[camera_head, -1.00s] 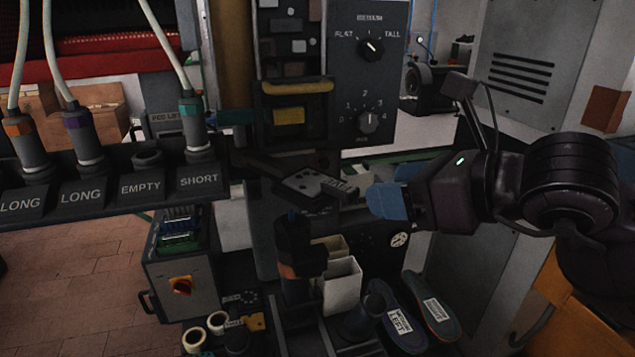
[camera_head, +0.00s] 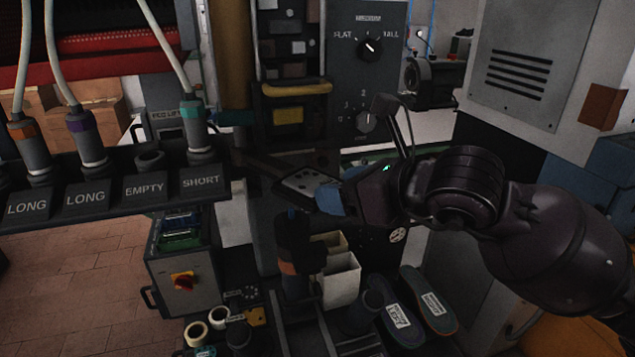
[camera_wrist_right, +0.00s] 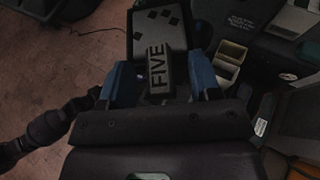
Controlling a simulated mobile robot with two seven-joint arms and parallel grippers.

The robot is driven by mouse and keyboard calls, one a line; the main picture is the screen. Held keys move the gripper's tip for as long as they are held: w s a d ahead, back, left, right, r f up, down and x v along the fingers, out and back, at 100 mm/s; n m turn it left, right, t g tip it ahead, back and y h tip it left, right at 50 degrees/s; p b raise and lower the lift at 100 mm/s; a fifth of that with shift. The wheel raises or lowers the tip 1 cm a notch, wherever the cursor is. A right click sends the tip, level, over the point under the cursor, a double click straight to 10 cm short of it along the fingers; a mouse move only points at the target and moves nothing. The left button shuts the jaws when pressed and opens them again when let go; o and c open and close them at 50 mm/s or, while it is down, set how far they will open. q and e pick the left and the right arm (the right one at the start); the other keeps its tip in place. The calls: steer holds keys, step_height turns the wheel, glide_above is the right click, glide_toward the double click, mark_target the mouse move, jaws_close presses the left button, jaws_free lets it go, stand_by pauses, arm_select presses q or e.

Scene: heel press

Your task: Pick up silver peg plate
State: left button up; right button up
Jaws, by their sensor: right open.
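The silver peg plate (camera_head: 300,184) lies flat below the press in the head view, a light plate with dark holes. In the right wrist view the plate (camera_wrist_right: 160,30) is ahead of the jaws, and its near end is a grey block marked FIVE (camera_wrist_right: 160,70). My right gripper (camera_head: 328,198) has blue fingers and covers the plate's right end in the head view. In the wrist view the right gripper (camera_wrist_right: 158,62) is open, with one finger on each side of the FIVE block. Gaps show beside the block. My left gripper is not seen in the head view.
A rack with labelled sockets (camera_head: 145,187) stands at the left. The dial panel (camera_head: 367,75) is above the plate. Below are a white bin (camera_head: 341,282), a dark upright post with an orange band (camera_head: 288,268), and two insoles (camera_head: 410,305).

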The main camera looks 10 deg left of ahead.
jaws_close()
